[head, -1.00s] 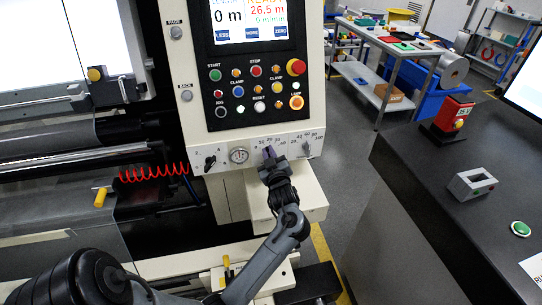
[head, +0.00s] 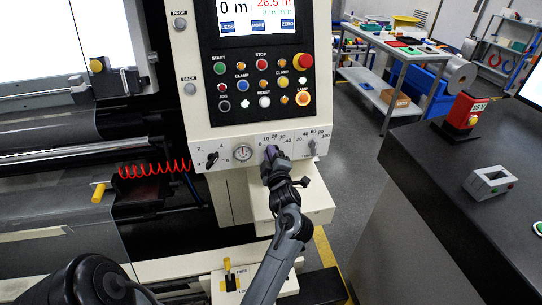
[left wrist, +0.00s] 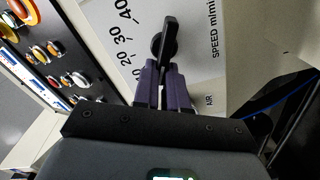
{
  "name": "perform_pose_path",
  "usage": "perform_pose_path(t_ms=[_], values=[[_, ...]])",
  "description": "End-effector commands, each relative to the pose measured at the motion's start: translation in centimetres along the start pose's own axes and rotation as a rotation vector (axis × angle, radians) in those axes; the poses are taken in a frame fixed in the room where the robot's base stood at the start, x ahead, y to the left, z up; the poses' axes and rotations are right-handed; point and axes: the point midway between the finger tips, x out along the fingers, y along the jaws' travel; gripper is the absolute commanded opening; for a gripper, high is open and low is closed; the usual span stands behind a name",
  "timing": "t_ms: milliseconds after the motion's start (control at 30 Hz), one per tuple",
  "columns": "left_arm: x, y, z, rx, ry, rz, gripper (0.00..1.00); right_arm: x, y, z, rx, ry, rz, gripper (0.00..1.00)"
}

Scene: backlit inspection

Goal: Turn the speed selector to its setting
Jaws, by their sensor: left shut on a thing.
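The speed selector (left wrist: 168,38) is a black bar-shaped knob on a pale panel in the left wrist view. Numbers including 20, 30 and 40 curve beside it, and "SPEED m/min" is printed on its other side. My left gripper (left wrist: 163,80) has purple fingers, shut on the knob's near end. In the head view my left gripper (head: 270,157) is at the middle of the lower panel and mostly hides the knob. The exact setting it points to cannot be read. My right gripper is not in view.
Push buttons and a red mushroom button (head: 304,61) sit above. A dark counter (head: 450,165) stands to the right, across an open floor gap.

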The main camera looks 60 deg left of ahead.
Motion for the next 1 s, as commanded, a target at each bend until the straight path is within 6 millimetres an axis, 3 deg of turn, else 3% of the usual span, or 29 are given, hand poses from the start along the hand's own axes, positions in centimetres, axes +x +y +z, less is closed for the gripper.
perform_pose_path(t_ms=[433, 467, 600, 1000], values=[[0.0, -0.01, -0.02, -0.012, 0.0, 0.0, 0.0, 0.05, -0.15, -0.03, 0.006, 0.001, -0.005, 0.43], [0.0, -0.02, -0.02, -0.012, 0.0, -0.001, 0.16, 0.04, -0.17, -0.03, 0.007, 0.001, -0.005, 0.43], [0.0, -0.02, -0.01, -0.011, 0.0, 0.0, 0.37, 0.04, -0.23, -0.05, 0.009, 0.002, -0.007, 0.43], [0.01, 0.16, -0.08, 0.02, 0.0, 0.0, 0.37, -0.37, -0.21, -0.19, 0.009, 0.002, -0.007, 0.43]])
